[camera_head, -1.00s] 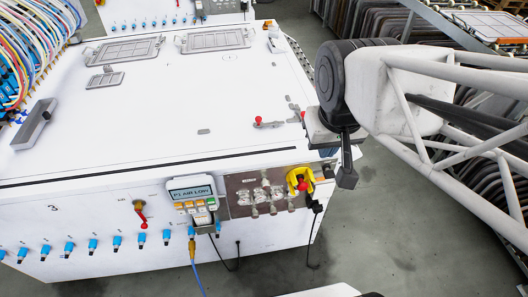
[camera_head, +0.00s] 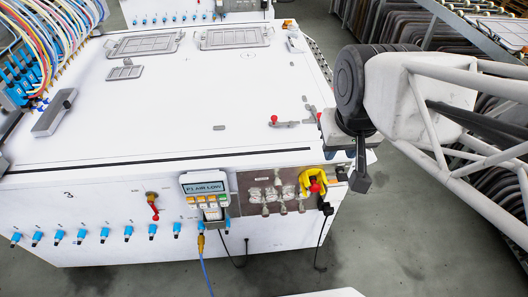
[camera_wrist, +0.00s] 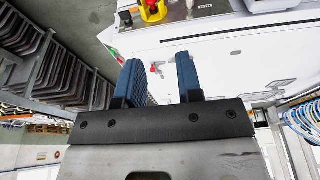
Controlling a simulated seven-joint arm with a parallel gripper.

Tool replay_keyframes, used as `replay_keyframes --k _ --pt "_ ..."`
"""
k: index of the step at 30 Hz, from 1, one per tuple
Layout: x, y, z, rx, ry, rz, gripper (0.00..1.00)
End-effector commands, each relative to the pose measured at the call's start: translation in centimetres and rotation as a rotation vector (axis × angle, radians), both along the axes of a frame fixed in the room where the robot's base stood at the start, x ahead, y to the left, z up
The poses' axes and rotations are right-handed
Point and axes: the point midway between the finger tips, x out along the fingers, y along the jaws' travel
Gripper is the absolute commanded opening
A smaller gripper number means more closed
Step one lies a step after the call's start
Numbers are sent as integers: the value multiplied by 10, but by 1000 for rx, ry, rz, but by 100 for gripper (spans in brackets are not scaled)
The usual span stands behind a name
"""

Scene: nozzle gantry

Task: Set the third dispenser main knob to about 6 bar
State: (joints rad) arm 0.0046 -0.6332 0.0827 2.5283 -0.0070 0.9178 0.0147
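The white cabinet (camera_head: 110,215) marked 3 fills the middle of the head view. Its front carries a small display (camera_head: 206,188) reading P1 AIR LOW, a metal plate (camera_head: 247,207) with several small knobs or fittings, and a red-handled valve (camera_head: 153,205). I cannot tell which is the main knob, and no pressure scale is readable. My gripper (camera_head: 360,182) hangs at the cabinet's right end, right of the plate and apart from the knobs. In the wrist view my gripper (camera_wrist: 158,64) has its two blue fingers apart with nothing between them.
Several blue fittings (camera_head: 128,232) line the front, and a blue hose (camera_head: 206,270) hangs down. Racks of panels (camera_head: 400,35) stand behind my arm. Floor before the cabinet is mostly clear.

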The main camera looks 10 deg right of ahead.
Motion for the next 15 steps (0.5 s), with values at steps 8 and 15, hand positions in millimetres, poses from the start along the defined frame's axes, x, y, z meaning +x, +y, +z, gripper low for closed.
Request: replay_keyframes --k 8,15 --pt "36 13 -32 20 -104 36 56" --pt "82 33 -77 44 -267 73 56"
